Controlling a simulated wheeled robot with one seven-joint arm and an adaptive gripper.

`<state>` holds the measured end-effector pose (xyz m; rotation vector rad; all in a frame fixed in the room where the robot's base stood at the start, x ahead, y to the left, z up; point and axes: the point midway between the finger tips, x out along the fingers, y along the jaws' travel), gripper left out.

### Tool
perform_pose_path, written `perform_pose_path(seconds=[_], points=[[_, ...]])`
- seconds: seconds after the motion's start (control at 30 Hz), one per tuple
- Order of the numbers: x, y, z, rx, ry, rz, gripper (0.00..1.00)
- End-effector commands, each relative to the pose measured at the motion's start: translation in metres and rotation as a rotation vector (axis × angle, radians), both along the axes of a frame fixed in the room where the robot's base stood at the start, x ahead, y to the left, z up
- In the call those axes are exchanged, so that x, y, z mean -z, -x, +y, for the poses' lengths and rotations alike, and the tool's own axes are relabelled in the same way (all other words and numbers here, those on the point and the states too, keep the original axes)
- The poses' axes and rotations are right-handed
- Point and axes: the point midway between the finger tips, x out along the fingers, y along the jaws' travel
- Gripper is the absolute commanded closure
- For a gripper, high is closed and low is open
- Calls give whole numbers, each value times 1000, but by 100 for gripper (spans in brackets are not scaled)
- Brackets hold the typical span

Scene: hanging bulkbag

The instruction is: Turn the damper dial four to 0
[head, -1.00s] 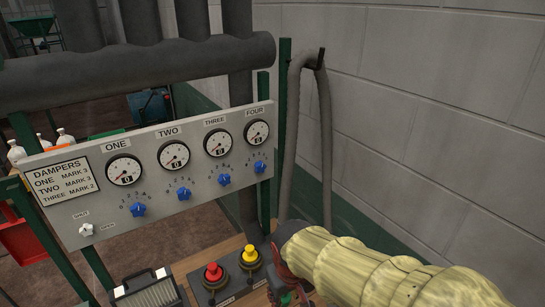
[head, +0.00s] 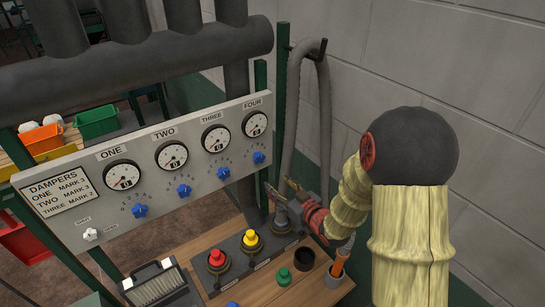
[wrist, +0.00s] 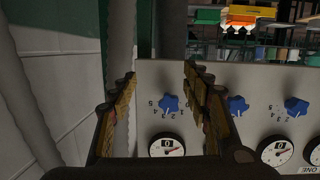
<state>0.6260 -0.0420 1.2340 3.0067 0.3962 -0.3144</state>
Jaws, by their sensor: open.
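The blue damper dial four (head: 259,157) is at the right end of the grey panel (head: 150,212), below the gauge marked FOUR (head: 255,124). The gauge's counter seems to read 0; the dial's own setting is too small to tell. My gripper (head: 278,186) is open and empty, below and right of dial four and apart from it. In the wrist view, which shows the panel upside down, dial four (wrist: 170,103) appears between the open fingers (wrist: 160,78), beyond the tips. Its gauge (wrist: 166,146) shows between the fingers, near the bottom.
Dial three (head: 223,173), dial two (head: 184,190) and dial one (head: 139,211) sit along the panel to the left. A red button (head: 217,258) and a yellow button (head: 250,239) stand on the bench below. A grey hose (head: 322,130) hangs right of the panel.

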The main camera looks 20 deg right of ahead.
Motion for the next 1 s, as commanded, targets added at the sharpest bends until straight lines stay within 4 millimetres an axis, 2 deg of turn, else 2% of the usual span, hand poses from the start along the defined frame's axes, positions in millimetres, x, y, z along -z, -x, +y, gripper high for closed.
perform_pose_path(seconds=[0.03, 0.1, 0.23, 0.37, 0.73, 1.0], points=[[-16, -2, 6, -20, -18, -58, 52], [-35, -3, 12, -43, -41, -125, 52], [-55, -3, 17, -58, -68, -194, 52], [-59, -10, 20, -60, -76, -206, 52], [-60, -62, 36, -59, -74, -204, 52], [-59, -76, 41, -58, -74, -203, 52]])
